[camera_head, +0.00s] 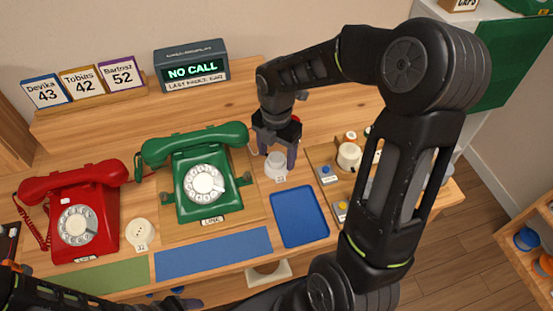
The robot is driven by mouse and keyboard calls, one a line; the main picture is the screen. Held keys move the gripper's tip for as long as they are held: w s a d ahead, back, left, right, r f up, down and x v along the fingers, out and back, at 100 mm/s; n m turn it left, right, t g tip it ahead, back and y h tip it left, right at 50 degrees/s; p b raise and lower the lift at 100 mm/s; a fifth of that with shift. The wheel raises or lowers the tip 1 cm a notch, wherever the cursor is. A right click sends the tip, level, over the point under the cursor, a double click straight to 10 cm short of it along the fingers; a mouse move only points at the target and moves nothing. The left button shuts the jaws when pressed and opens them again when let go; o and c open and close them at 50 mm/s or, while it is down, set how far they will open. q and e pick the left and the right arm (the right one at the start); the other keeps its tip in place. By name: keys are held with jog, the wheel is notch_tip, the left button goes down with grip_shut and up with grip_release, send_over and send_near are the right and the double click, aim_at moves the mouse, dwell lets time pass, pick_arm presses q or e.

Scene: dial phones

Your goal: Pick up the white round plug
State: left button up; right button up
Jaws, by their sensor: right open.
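A white round piece (276,164) with a small number label in front stands on the table right of the green phone, and looks like the plug. My right gripper (277,156) points down over it, open, with one finger on each side. I cannot tell whether the fingers touch it. Another white round piece (349,155) sits in the wooden tray to the right. A white round socket (139,232) with dark holes stands between the phones. My left arm crosses the bottom left; what seems to be its gripper (181,303) is mostly cut off, its jaws unclear.
A red phone (85,215) and a green phone (199,180) stand on the left. A blue tray (299,217) lies empty in front of my right gripper. A wooden tray (318,158) holds small parts, partly behind my right arm. A display (191,66) reads "NO CALL".

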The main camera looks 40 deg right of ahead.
aim_at(276, 158)
jog(key=shift+c, duration=0.6)
jog(key=c, duration=1.2)
jog(key=shift+o, duration=0.2)
jog(key=shift+r, duration=0.1)
notch_tip(276, 158, up, 10)
jog(key=shift+a, duration=0.1)
